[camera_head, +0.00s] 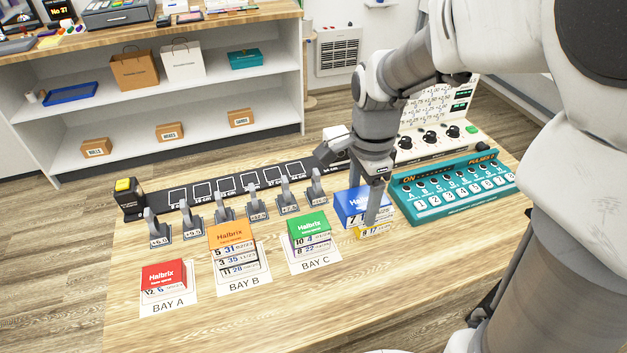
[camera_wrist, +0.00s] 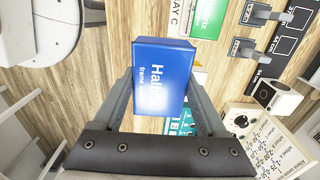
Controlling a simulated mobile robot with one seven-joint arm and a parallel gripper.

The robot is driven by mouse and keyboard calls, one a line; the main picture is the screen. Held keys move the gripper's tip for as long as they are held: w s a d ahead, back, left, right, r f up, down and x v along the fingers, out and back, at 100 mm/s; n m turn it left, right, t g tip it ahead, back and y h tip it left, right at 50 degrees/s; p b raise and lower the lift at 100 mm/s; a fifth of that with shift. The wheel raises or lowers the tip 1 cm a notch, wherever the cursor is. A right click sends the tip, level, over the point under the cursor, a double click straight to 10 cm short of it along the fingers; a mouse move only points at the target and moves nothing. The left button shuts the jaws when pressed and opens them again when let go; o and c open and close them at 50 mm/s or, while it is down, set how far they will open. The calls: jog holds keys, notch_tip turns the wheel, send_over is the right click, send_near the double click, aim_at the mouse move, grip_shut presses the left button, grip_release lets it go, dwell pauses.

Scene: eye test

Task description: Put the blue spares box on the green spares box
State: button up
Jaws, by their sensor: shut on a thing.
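The blue spares box (camera_head: 352,203) is between the fingers of my gripper (camera_head: 364,197), which is shut on it. In the wrist view the blue box (camera_wrist: 162,78) fills the space between both fingers. A yellow box (camera_head: 375,231) shows just below the blue one; I cannot tell whether they touch. The green spares box (camera_head: 308,226) is left of my gripper, on top of a stack at the Bay C card (camera_head: 317,265). Part of the green box (camera_wrist: 210,15) also shows at the top of the wrist view.
An orange-topped stack (camera_head: 231,234) stands at Bay B and a red box (camera_head: 163,275) at Bay A. Grey levers (camera_head: 255,203) line up behind them. A teal panel (camera_head: 450,190) is close on the right. The front of the table is clear.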

jog(key=b, duration=0.2)
send_over(309, 224)
notch_tip(309, 224, down, 7)
jog(key=shift+w+a+f, duration=0.1)
jog(key=shift+f, duration=1.85)
jog(key=shift+f+b, duration=0.2)
jog(key=shift+b, duration=0.1)
jog(key=o, duration=1.4)
